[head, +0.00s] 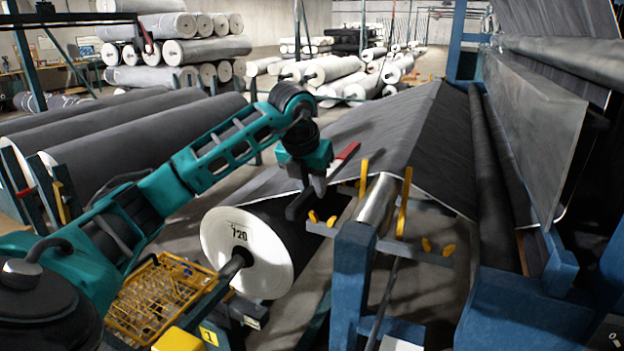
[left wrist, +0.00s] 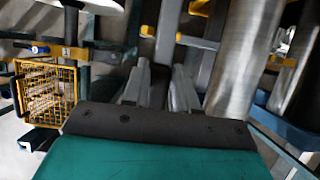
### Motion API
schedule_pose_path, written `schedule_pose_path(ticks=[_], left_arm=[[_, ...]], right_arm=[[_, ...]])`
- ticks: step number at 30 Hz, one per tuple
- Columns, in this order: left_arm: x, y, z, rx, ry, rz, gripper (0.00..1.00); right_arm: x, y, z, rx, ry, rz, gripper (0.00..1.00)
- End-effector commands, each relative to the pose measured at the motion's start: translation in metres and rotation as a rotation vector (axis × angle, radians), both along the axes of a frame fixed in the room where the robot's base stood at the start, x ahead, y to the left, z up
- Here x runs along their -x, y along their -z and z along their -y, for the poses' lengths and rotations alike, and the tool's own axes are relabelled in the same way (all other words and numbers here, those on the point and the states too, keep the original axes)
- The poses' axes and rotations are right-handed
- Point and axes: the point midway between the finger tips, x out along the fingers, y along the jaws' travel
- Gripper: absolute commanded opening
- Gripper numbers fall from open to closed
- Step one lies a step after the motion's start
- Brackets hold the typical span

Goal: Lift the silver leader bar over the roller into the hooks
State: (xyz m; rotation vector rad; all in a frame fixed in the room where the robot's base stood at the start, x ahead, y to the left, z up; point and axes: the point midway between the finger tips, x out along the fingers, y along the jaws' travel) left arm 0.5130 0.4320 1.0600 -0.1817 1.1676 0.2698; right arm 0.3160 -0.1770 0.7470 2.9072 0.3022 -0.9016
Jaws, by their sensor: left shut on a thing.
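My left gripper (head: 303,203) is above the right end of a large roll marked 720 (head: 235,238), left of the silver roller (head: 378,203). In the left wrist view its two fingers (left wrist: 160,78) close on a grey bar, which I take to be the leader bar (left wrist: 169,35). The silver roller (left wrist: 245,50) runs beside it on the right, apart from it. Yellow hooks (head: 330,221) sit on a grey arm left of the roller and more hooks (head: 427,245) sit to its right. In the head view my gripper hides most of the bar. My right gripper is out of view.
A blue post (head: 352,270) stands below the roller's near end. Yellow uprights (head: 404,203) flank the roller. Dark sheet (head: 440,145) slopes beyond it. A yellow wire basket (head: 163,297) stands at lower left. A blue frame with dark rollers (head: 497,160) blocks the right side.

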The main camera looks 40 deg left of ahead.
Motion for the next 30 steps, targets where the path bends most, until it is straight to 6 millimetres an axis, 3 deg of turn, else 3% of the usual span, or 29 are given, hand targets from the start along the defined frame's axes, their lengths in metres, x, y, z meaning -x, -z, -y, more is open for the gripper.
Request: schedule_pose_path(ticks=[1,13,21,30], left_arm=[[-0.001,0.011,0.000,0.000,0.000,0.004,0.00],[0.000,0.057,0.000,-0.001,0.000,0.005,0.00],[0.000,0.083,0.000,-0.001,0.000,0.004,0.00],[-0.001,0.097,0.000,-0.002,0.000,0.005,0.00]], right_arm=[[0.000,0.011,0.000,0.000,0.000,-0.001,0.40],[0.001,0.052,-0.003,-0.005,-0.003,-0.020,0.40],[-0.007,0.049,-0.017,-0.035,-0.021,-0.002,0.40],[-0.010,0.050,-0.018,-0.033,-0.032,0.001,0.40]])
